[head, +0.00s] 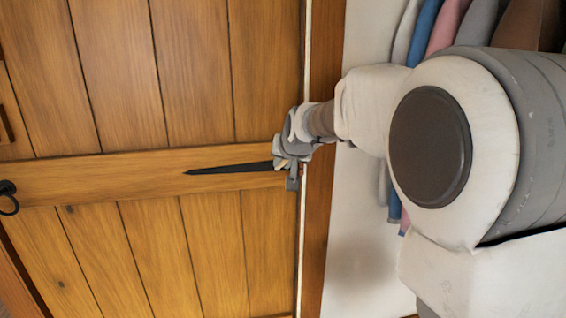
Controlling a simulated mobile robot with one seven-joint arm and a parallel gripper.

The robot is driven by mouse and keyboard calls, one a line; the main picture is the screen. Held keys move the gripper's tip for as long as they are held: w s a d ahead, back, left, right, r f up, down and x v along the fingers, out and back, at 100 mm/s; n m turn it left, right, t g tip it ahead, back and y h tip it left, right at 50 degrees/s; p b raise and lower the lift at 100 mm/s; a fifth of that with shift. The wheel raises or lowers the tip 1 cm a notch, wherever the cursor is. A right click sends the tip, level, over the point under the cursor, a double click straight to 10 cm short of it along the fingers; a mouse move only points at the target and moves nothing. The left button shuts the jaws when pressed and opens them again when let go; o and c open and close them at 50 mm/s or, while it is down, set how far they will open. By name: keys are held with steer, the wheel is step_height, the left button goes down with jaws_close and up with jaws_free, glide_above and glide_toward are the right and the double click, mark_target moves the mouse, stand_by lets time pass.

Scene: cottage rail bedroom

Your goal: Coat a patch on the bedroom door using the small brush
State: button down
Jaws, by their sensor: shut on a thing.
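The bedroom door (130,180) is made of wooden planks with a wide cross rail and fills the left half of the head view. My gripper (283,165) is at the door's right side, by the frame, in front of the right end of the rail. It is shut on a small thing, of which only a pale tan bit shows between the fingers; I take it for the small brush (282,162). Most of the brush is hidden by the fingers, and I cannot tell whether it touches the door. No coated patch can be made out on the wood.
A black strap hinge (230,168) lies along the rail beside my gripper. A black ring handle (8,197) is at the far left. The wooden door frame (318,215) and white wall stand right of the door. Clothes (450,25) hang at the upper right, behind my arm.

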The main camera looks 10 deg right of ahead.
steer(key=shift+w+p, duration=0.4)
steer(key=shift+w, duration=0.55)
steer(key=shift+d+b, duration=1.7)
steer(key=shift+d, duration=1.55)
steer(key=shift+a+p, duration=1.4)
steer(key=shift+a, duration=1.9)
steer(key=shift+s, duration=0.1)
steer(key=shift+s+f+b, duration=0.1)
steer(key=shift+s+b, duration=0.2)
steer(key=shift+b, duration=0.05)
steer(key=shift+s+b, duration=1.15)
steer(key=shift+s, duration=1.5)
